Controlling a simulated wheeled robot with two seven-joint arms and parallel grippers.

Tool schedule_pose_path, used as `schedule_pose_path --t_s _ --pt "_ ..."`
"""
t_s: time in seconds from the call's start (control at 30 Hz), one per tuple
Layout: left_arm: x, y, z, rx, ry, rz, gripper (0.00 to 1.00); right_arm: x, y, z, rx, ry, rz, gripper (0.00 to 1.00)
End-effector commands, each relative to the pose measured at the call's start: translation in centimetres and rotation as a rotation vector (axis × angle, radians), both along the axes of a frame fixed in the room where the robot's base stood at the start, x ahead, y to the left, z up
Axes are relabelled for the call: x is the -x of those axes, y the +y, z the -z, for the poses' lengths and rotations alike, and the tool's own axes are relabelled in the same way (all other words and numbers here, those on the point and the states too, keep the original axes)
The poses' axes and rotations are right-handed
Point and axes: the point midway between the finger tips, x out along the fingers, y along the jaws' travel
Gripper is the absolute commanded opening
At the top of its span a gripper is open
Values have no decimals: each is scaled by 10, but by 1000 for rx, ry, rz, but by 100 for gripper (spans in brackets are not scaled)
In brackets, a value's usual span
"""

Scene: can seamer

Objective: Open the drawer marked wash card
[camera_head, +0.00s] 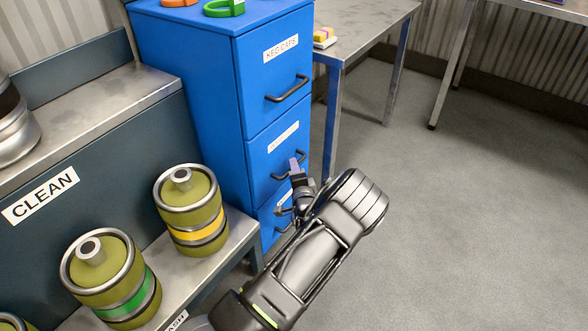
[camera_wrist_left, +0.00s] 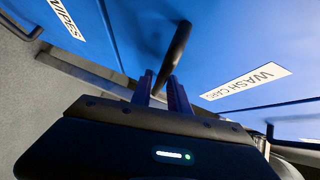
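The drawer marked WASH CARD (camera_wrist_left: 245,83) is the middle one of a blue cabinet (camera_head: 185,75); its front (camera_head: 262,160) looks flush and closed in the head view. Its dark bar handle (camera_wrist_left: 177,48) runs down between the fingertips of my left gripper (camera_wrist_left: 160,90) in the wrist view. The fingers are close together on either side of the bar and appear shut on it. In the head view my left gripper (camera_head: 296,167) is at this handle and hides part of it and of the bottom drawer. My right gripper is not in view.
The KEG CAPS drawer (camera_head: 285,85) is above and the WIPES drawer (camera_wrist_left: 65,20) below, its front partly covered by my arm. A shelf with kegs (camera_head: 190,205) stands left of the cabinet, a metal table (camera_head: 365,20) behind right. The floor (camera_head: 470,210) on the right is clear.

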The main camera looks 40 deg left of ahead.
Motion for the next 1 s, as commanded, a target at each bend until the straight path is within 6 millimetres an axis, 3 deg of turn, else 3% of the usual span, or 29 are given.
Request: schedule_pose_path --t_s 0.4,0.7,1.0 --pt "-10 10 2 0 1 1 21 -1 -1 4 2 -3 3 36" --pt "-10 10 2 0 1 0 0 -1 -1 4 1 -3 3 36" --pt "-10 10 2 0 1 0 0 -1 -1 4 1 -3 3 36"
